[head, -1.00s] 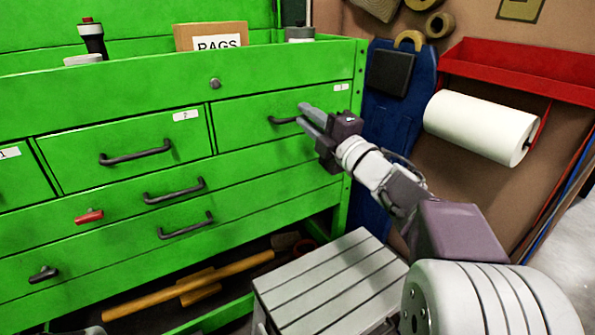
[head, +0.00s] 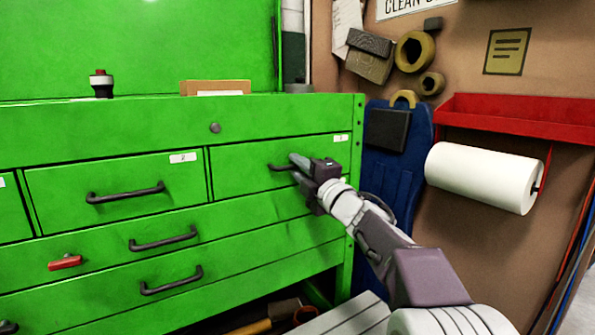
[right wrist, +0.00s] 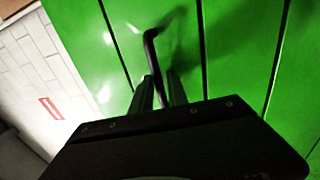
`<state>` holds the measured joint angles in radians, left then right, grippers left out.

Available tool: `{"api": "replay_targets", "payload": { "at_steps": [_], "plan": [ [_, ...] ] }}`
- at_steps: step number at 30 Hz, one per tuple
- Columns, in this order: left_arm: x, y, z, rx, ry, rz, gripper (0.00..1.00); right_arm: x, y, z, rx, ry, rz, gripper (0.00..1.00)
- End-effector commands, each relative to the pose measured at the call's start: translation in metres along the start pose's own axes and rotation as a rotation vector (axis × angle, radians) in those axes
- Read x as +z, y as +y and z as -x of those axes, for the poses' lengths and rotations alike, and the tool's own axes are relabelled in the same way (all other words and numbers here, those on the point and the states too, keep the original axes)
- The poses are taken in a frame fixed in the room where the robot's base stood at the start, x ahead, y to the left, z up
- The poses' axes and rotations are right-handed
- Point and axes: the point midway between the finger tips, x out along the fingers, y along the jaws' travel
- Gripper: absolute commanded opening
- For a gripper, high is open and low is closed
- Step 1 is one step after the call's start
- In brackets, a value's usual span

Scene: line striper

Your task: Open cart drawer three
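Drawer three (head: 240,180) is the upper right drawer of the green cart, with a small white label near its top right corner. Its front looks flush with the cart, so it is closed. Its dark bar handle (head: 280,168) is partly hidden by my right gripper (head: 296,163). In the right wrist view, the handle (right wrist: 151,48) runs down between the two fingers (right wrist: 160,88), which look closed on it. My left gripper is not in view.
Drawer two (head: 110,195) and long lower drawers with bar handles (head: 165,238) are closed. A paper roll (head: 483,178) and red shelf (head: 515,118) hang at right. A grey slatted top (head: 345,318) stands below.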

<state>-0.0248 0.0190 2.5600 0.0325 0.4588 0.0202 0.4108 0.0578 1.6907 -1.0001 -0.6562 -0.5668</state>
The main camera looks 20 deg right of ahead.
Motion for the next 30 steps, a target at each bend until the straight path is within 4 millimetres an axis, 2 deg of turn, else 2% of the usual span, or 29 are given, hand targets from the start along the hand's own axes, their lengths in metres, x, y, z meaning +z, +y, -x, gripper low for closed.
{"api": "replay_targets", "payload": {
  "at_steps": [6, 9, 30],
  "plan": [
    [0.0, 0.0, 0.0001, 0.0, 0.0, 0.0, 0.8, 0.0, 0.0, -0.001, -0.001, 0.0, -0.001, 0.2],
    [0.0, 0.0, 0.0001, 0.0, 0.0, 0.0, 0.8, 0.0, 0.0, -0.0009, 0.0, 0.0, 0.0, 0.0],
    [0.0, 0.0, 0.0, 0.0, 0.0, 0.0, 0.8, -0.0002, -0.0004, -0.0007, -0.001, 0.0, 0.0, 0.0]
  ]
}}
